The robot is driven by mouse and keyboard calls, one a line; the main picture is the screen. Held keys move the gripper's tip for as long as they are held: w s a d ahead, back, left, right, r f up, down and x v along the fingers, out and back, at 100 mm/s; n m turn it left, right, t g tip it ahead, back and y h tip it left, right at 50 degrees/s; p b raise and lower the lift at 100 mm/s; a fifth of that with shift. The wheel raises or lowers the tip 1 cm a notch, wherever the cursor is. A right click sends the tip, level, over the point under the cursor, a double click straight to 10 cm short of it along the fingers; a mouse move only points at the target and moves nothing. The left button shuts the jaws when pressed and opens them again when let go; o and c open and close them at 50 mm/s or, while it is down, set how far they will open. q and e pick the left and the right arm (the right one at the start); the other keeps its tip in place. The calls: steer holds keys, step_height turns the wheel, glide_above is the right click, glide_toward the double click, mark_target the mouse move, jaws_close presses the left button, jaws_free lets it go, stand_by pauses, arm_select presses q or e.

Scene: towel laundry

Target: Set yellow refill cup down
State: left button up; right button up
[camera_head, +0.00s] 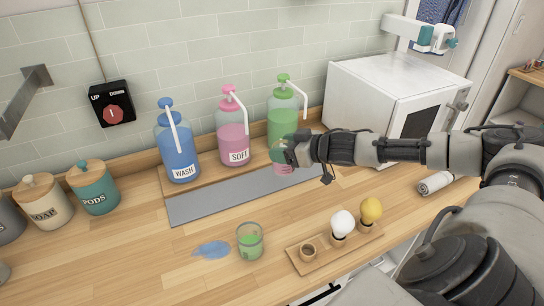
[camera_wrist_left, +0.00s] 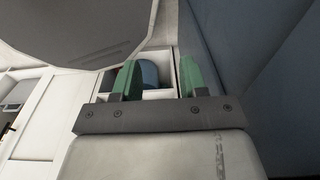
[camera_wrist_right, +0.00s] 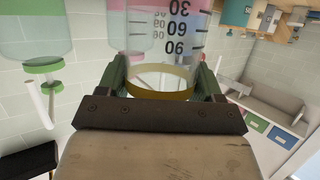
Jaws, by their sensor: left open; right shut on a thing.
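The yellow refill cup (camera_wrist_right: 160,45) is clear, with a yellow band, dark measure marks and pink liquid at its base. My right gripper (camera_wrist_right: 163,72) is shut on it near the band; the wrist picture is upside down. In the head view the cup (camera_head: 283,168) hangs from my right gripper (camera_head: 285,150), in front of the green bottle and over the back right of the grey mat. I cannot tell whether it touches the mat. My left gripper (camera_wrist_left: 158,65) is open and empty in its wrist view, and out of the head view.
WASH (camera_head: 177,150), SOFT (camera_head: 232,140) and green (camera_head: 284,112) pump bottles stand behind the grey mat (camera_head: 210,202). A green-filled cup (camera_head: 250,241) stands beside a blue spill (camera_head: 212,250). A wooden tray (camera_head: 325,252) holds white and yellow bulb-shaped pieces. The front-left counter is clear.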

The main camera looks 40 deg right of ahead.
steer(key=shift+s+d+r, duration=0.15)
steer(key=shift+s+r, duration=0.15)
steer(key=shift+s, duration=0.1)
